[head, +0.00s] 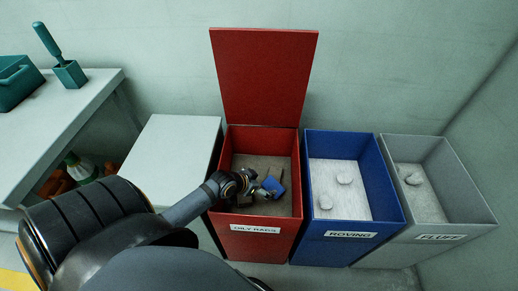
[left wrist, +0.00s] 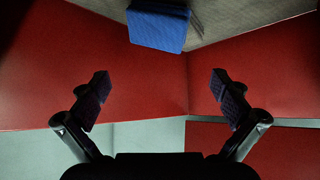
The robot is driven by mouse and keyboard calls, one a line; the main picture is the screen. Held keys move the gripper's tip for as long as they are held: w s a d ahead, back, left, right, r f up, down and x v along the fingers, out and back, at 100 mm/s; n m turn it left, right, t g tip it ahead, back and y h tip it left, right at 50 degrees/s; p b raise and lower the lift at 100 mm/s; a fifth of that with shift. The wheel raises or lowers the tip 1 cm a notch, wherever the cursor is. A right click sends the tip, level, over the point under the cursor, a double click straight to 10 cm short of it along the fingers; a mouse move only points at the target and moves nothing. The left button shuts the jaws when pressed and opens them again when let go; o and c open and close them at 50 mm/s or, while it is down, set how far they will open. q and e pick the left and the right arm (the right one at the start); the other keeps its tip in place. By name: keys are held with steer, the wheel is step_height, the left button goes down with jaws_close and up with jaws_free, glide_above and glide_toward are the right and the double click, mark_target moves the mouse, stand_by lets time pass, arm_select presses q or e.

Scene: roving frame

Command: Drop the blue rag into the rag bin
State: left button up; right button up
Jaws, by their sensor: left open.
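The blue rag (head: 273,186) is inside the red rag bin (head: 263,243), labelled "OILY RAGS". It also shows in the left wrist view (left wrist: 158,28), at the top, beyond the fingertips and apart from them. I cannot tell whether it rests on the bin floor or is in the air. My left gripper (head: 262,190) reaches over the bin's left wall into its opening. In the left wrist view its fingers (left wrist: 162,88) are spread wide with nothing between them. The bin's red lid (head: 262,78) stands open at the back. My right gripper is not in view.
A blue bin (head: 335,252) labelled "ROVING" and a grey bin (head: 440,232) labelled "FLUFF" stand to the right, with pale lumps inside. A pale cabinet (head: 170,150) stands left of the red bin. A bench (head: 60,118) at far left holds a teal box and brush.

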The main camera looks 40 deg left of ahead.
arm_select(q)
steer(key=v, duration=0.3)
steer(key=shift+r+p, duration=0.1)
steer(key=shift+p, duration=0.25)
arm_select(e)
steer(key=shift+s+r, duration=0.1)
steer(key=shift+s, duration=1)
